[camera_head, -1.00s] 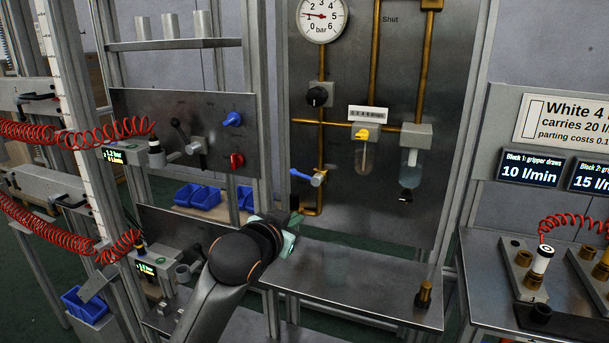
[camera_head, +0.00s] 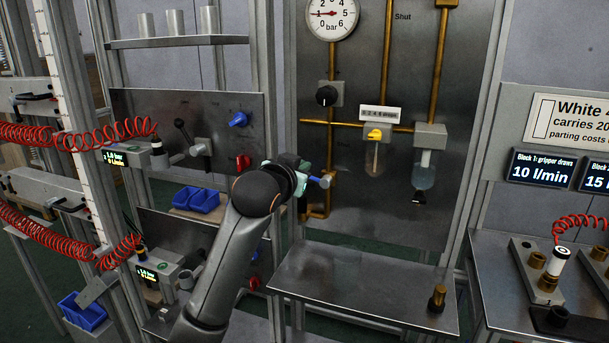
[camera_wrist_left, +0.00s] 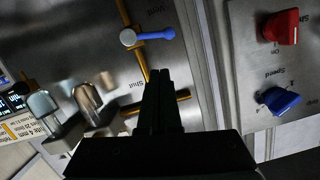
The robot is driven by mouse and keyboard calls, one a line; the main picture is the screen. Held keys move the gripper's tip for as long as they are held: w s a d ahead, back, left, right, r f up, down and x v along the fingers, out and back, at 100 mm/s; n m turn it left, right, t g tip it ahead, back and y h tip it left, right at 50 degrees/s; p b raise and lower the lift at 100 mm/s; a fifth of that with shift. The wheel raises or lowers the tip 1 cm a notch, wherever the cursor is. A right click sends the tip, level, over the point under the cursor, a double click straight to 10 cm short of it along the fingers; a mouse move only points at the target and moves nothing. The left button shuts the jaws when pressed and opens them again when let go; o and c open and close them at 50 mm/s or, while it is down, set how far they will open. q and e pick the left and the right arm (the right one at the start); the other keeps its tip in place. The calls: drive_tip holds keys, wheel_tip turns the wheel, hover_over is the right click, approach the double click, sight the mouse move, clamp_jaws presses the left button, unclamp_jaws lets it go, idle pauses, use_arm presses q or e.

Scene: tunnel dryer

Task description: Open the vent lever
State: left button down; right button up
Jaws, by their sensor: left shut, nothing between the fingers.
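The vent lever (camera_head: 316,180) is a small blue handle with a round metal hub on the brass pipe, low on the steel panel. In the head view my left gripper (camera_head: 302,172) is up beside it and covers part of the handle. In the left wrist view the blue lever (camera_wrist_left: 155,35) lies almost level, pointing right from its hub, near the word "Vent". My left gripper (camera_wrist_left: 159,73) is shut and empty there, its fingertips pointing toward the lever with a gap in the picture. My right gripper is out of view.
A pressure gauge (camera_head: 332,14), a black knob (camera_head: 327,95) and a yellow-handled valve (camera_head: 375,134) sit on the same panel. A steel shelf (camera_head: 360,285) juts out below. The left panel carries a blue knob (camera_head: 238,119) and a red knob (camera_head: 243,161).

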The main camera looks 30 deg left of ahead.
use_arm(q)
drive_tip(key=w+f, duration=0.1)
drive_tip(key=w+a+f, duration=0.1)
drive_tip(key=w+f, duration=0.1)
drive_tip(key=shift+w+a+f, duration=0.3)
drive_tip(key=shift+a, duration=0.1)
drive_tip(key=shift+a+f+n+h+p, duration=0.25)
drive_tip(key=shift+f+n+h+p, duration=0.15)
drive_tip(key=shift+f+n+p, duration=0.65)
drive_tip(key=shift+r, duration=0.15)
